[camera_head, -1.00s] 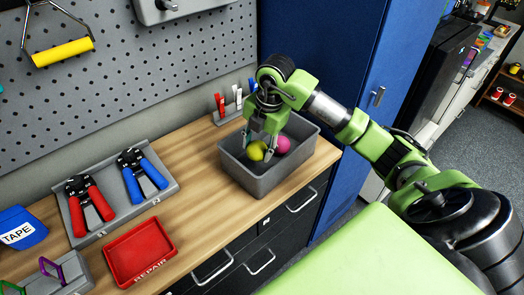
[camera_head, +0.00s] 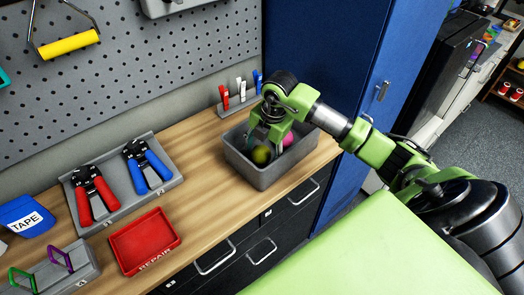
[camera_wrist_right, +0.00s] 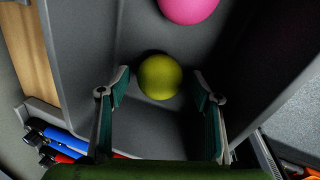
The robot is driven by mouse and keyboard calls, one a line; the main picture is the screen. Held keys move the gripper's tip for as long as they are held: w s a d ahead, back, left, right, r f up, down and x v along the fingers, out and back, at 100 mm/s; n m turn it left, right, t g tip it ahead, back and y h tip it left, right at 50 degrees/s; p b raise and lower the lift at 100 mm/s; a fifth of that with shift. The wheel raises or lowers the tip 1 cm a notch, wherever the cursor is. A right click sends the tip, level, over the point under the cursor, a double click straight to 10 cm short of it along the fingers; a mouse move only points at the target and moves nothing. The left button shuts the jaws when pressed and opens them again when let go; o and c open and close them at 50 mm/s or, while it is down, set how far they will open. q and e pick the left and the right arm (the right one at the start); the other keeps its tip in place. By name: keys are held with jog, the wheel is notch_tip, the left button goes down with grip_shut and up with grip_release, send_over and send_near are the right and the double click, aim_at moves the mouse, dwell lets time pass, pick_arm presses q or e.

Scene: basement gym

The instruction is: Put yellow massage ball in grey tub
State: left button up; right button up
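The yellow massage ball (camera_head: 261,155) is inside the grey tub (camera_head: 270,180), low down near its front wall. In the right wrist view the ball (camera_wrist_right: 159,77) sits on the dark tub floor, with visible gaps to both fingers. My right gripper (camera_head: 268,132) reaches down into the tub from above. In the wrist view its fingers (camera_wrist_right: 158,97) are spread wide and hold nothing. A pink ball (camera_head: 288,140) is also in the tub, and it shows at the top of the wrist view (camera_wrist_right: 188,8). My left gripper is not in view.
The tub stands on a wooden counter (camera_head: 205,150). Left of it are a tray with red and blue hand tools (camera_head: 150,168) and a red repair tray (camera_head: 143,243). A small tool rack (camera_head: 238,100) is behind the tub; a blue cabinet (camera_head: 335,50) is to its right.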

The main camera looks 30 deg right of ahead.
aim_at(268, 155)
jog(key=shift+r, duration=0.4)
notch_tip(268, 155, up, 11)
jog(key=s+b, duration=0.2)
jog(key=b, duration=0.1)
jog(key=shift+d+r, duration=0.2)
jog(key=shift+d, duration=0.2)
